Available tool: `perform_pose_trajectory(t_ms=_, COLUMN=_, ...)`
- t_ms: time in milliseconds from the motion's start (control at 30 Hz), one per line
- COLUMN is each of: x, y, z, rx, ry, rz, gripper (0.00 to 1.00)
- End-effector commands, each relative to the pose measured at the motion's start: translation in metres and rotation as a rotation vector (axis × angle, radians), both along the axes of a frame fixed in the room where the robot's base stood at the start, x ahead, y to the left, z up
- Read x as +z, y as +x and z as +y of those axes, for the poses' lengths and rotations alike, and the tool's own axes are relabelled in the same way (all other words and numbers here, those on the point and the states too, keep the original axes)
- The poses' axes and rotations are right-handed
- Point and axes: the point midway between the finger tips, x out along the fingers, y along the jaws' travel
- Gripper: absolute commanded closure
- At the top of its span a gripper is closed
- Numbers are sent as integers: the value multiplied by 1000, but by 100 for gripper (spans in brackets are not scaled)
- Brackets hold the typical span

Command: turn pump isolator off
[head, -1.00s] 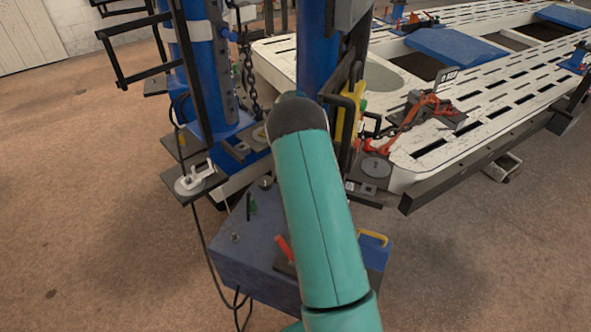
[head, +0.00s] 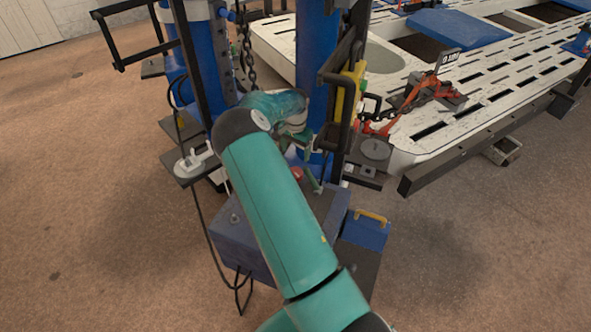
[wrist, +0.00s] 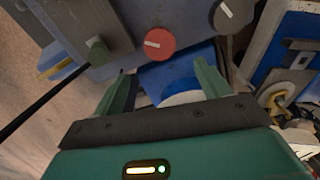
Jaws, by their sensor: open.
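A round red knob (wrist: 160,43) with a white bar mark sits on the grey-blue pump box in the wrist view, and its mark lies nearly across the picture. It looks like the pump isolator. In the head view the red knob (head: 297,173) shows small beside my fingers. My gripper (wrist: 163,70) is open and empty, its two green fingers apart, with the knob beyond the tips and roughly between them in the picture. Whether a finger touches it cannot be told. In the head view my gripper (head: 311,168) is over the box's far end, partly hidden by my arm.
A dark grey knob (wrist: 232,14) with a white mark is right of the red one. The pump box (head: 240,245) stands beside a blue toolbox (head: 365,232) with a yellow handle. A blue column (head: 316,70) and black handle bars rise close by. Open floor lies left.

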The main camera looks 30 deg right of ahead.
Motion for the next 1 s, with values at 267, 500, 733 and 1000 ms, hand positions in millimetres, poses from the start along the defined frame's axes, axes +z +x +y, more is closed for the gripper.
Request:
perform_pose_trajectory(t_ms=267, x=-58, y=-1, z=0, rx=1, ry=-2, rz=4, gripper=24)
perform_pose_trajectory(t_ms=500, x=-94, y=-1, z=0, rx=3, ry=-1, rz=2, gripper=24)
perform_pose_trajectory(t_ms=733, x=-102, y=0, z=0, rx=2, ry=-1, rz=0, gripper=24)
perform_pose_trajectory(t_ms=1000, x=-102, y=0, z=0, rx=2, ry=-1, rz=0, gripper=44)
